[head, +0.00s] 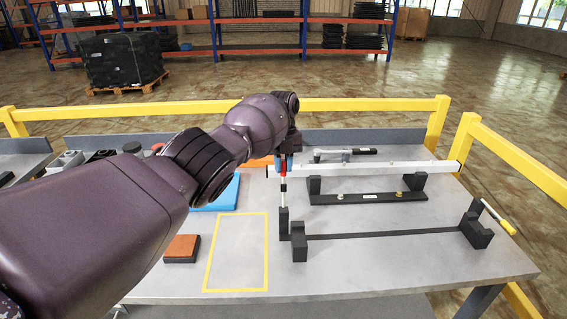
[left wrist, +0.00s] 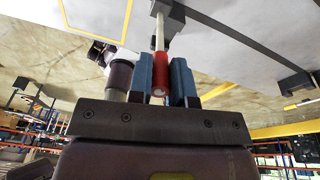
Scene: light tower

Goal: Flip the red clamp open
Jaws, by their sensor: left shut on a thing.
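My left gripper (head: 286,162) reaches over the table from the left, at the left end of a long white pole (head: 400,166). In the left wrist view its two blue fingers (left wrist: 160,80) are closed on the red clamp (left wrist: 159,72), one on each side. In the head view only a little of the red clamp (head: 283,170) shows below the fingers. A thin light rod runs from the red part towards a black block (left wrist: 170,12). The arm and fingers hide much of the clamp, so I cannot tell how far it is open. My right gripper is not in view.
A black stand (head: 366,198) with brass knobs sits below the pole. A dark rail (head: 390,236) with black end blocks lies in front.

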